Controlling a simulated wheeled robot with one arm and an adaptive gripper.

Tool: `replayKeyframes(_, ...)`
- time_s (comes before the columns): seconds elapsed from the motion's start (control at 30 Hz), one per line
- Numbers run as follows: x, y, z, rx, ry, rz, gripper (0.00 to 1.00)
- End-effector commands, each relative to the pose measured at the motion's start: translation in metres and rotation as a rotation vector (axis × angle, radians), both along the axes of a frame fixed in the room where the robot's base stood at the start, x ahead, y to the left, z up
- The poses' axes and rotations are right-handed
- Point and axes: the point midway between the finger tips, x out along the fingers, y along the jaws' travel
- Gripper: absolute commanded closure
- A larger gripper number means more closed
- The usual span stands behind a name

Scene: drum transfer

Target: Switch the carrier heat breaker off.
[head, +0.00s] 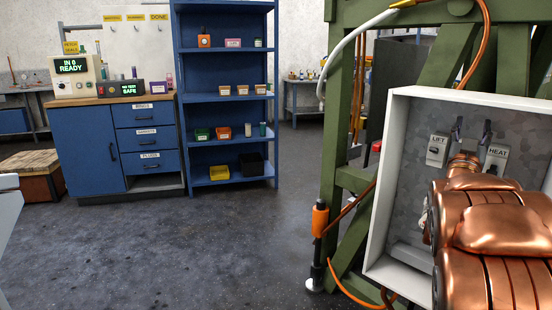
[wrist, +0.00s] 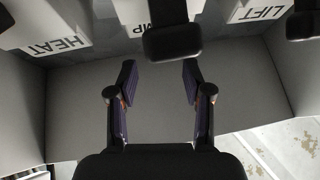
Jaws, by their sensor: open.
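The HEAT breaker (head: 496,158) is a pale block with a dark lever (head: 486,131), in the open grey box at the right of the head view. The LIFT breaker (head: 437,151) is left of it. In the wrist view, the HEAT plate (wrist: 45,42) is upper left and the LIFT plate (wrist: 262,10) upper right. Between them is a partly hidden plate ending in "MP" (wrist: 138,29), with a dark lever (wrist: 172,42) before it. My gripper (wrist: 159,78) is open and empty, its fingertips below that middle lever in the picture. My copper arm hides it in the head view.
The box has raised pale walls (head: 393,185) around the breakers. It is mounted by a green frame (head: 343,120) with an orange cable (head: 355,290). A blue shelf (head: 224,98) and a blue cabinet (head: 88,150) stand at the back left. The floor between is clear.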

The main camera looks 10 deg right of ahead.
Motion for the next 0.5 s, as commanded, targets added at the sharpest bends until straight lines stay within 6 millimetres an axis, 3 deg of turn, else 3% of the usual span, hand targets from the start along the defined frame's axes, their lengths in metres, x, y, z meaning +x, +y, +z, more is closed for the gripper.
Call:
replayKeyframes(0.03,0.008,0.010,0.014,0.043,0.042,0.028,0.50)
replayKeyframes(0.23,0.032,0.052,-0.002,0.234,0.256,0.131,0.50)
replayKeyframes(0.5,0.032,0.129,-0.030,0.459,0.568,0.261,0.50)
